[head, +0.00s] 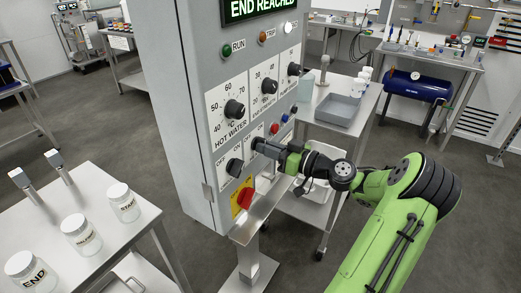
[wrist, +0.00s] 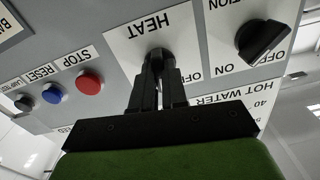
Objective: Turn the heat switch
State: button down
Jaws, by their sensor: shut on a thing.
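The heat switch (wrist: 158,56) is a black knob on a white plate marked HEAT, which appears upside down in the wrist view. My gripper (wrist: 158,72) is shut on this knob, with one black finger on each side of it. The fingers hide most of the knob, so its pointer direction cannot be told. In the head view my gripper (head: 264,147) is at the lower panel of the grey control cabinet (head: 180,100), and it mostly covers the heat switch.
Another black switch (wrist: 263,40) is beside it. Red (wrist: 89,84) and blue (wrist: 52,93) buttons sit on the other side. Below, a red rotary switch (head: 245,197) is on a yellow plate. A metal shelf (head: 262,208) juts out under the panel. A table with jars (head: 82,233) stands left.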

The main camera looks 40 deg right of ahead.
jog(key=shift+n+b, duration=0.4)
jog(key=shift+b, duration=0.05)
jog(key=shift+f, duration=0.1)
jog(key=n+b, duration=0.2)
jog(key=b, duration=0.1)
jog(key=shift+b, duration=0.35)
